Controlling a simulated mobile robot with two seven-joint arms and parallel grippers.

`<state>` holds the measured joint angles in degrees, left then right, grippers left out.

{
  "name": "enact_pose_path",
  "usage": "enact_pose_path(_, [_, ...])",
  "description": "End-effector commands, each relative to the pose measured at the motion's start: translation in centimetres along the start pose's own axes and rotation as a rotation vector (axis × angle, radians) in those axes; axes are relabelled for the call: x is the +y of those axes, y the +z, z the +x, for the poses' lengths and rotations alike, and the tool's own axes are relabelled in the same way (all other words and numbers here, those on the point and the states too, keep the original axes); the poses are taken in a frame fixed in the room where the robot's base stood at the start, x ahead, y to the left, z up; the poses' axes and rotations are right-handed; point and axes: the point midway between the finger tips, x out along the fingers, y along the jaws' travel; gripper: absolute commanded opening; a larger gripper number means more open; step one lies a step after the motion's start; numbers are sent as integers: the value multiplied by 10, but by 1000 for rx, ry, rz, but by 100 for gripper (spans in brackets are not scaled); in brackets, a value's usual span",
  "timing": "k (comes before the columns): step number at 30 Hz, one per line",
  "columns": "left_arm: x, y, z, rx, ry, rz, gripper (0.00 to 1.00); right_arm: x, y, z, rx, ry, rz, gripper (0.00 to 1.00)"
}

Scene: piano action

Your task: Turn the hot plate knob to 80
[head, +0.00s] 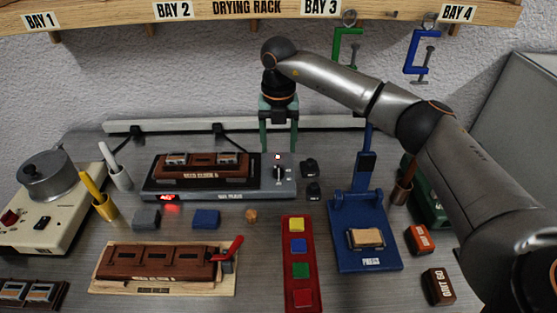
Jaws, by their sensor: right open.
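The hot plate (255,188) is a grey, low unit at the middle back of the bench. Its knob (279,173) is dark with a light pointer mark, on the right end of its top, below a small lit red indicator (277,157). The knob's setting is too small to read. My right gripper (279,148) is open with green fingers pointing down. In the picture its fingertips sit just above and to either side of the knob, apart from it. My left gripper is not in view.
A reed block (203,171) sits on the hot plate. A red strip of coloured buttons (300,256) lies in front. A drying rack (290,8) hangs above.

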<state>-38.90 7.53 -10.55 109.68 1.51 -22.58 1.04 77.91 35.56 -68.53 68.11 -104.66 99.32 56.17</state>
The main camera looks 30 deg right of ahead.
Motion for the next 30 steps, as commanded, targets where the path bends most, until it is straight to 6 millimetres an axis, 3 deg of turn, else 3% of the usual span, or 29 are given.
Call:
enact_pose_path(3, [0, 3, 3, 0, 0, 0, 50, 0, 0, -23, -2, 1, 0, 69])
enact_pose_path(9, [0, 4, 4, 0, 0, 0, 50, 0, 0, -46, -1, 0, 1, 69])
enact_pose_path(30, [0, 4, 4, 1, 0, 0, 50, 0, 0, -50, 1, -1, 0, 69])
